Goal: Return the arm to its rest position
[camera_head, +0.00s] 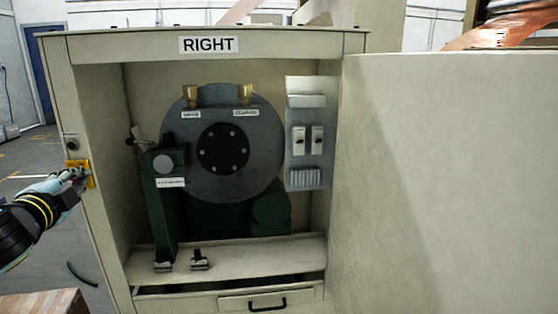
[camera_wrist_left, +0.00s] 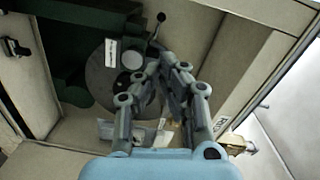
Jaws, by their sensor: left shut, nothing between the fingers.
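My left gripper (camera_head: 80,176) comes in from the left in the head view. Its fingertips are beside the left front post of the cabinet (camera_head: 83,120), by a small yellow fitting (camera_head: 84,167); I cannot tell whether they touch it. In the left wrist view the gripper (camera_wrist_left: 168,62) has its fingers together with nothing between them, in front of the cabinet's opening. My right gripper is in neither view.
The cabinet marked RIGHT holds a large grey disc (camera_head: 262,162), a green bracket (camera_head: 160,205) and a switch panel (camera_head: 305,150). A drawer handle (camera_head: 267,304) is below. A wide pale panel (camera_head: 470,180) fills the right. A brown box (camera_head: 45,303) stands lower left.

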